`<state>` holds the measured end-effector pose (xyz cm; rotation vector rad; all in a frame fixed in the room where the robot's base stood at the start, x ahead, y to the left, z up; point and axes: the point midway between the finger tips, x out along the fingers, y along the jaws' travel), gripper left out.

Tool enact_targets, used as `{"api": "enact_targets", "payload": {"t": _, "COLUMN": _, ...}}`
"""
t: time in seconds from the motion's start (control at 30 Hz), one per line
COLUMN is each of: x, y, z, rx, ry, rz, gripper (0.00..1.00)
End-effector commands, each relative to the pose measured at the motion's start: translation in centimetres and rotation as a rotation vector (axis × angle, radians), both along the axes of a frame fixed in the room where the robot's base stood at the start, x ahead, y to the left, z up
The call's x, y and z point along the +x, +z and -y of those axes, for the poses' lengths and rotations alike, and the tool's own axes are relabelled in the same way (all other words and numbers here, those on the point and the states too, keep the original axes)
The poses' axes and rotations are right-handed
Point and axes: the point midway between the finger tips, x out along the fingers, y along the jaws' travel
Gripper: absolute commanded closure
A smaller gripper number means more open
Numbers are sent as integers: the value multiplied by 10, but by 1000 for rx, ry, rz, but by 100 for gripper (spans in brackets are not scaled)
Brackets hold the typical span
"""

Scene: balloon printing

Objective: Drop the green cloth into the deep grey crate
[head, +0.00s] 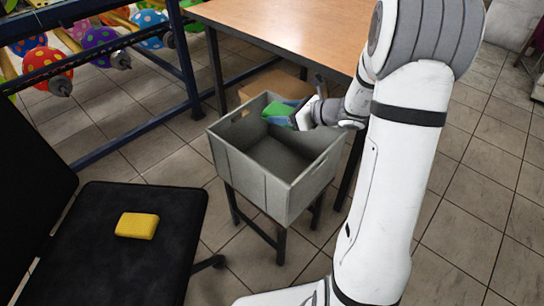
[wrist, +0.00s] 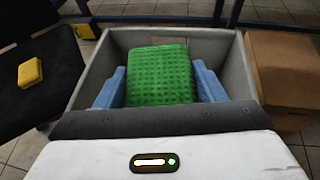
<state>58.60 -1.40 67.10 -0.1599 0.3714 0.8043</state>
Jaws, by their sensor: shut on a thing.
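The green cloth (wrist: 160,75) is held between the blue fingers of my gripper (wrist: 158,88), one finger on each side of it. In the head view the cloth (head: 280,120) shows as a small green patch at my gripper (head: 289,113). The deep grey crate (head: 262,193) stands on a dark-legged stand. My gripper and the cloth are over the crate's opening, near its back right side. In the wrist view the crate's walls (wrist: 232,65) surround the cloth on the left, far and right sides. The near part of the crate is hidden by my gripper's body.
A wooden-topped table (head: 290,30) stands behind the crate, with a cardboard box (head: 272,82) below it. A black chair (head: 140,245) with a yellow sponge (head: 137,225) on its seat is at left. A blue rack (head: 100,45) holds colourful balloons.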

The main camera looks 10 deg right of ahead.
Motion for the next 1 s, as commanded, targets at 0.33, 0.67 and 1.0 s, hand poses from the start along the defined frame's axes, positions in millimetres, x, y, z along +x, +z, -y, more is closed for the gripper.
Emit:
{"api": "enact_targets", "payload": {"t": 0.33, "x": 0, "y": -45, "z": -5, "rx": 0, "ry": 9, "rz": 0, "gripper": 59}}
{"api": "enact_targets", "payload": {"t": 0.67, "x": 0, "y": -50, "z": -6, "rx": 1, "ry": 11, "rz": 1, "gripper": 59}}
{"api": "enact_targets", "payload": {"t": 1.0, "x": 0, "y": -50, "z": -6, "rx": 0, "ry": 12, "rz": 0, "gripper": 15}}
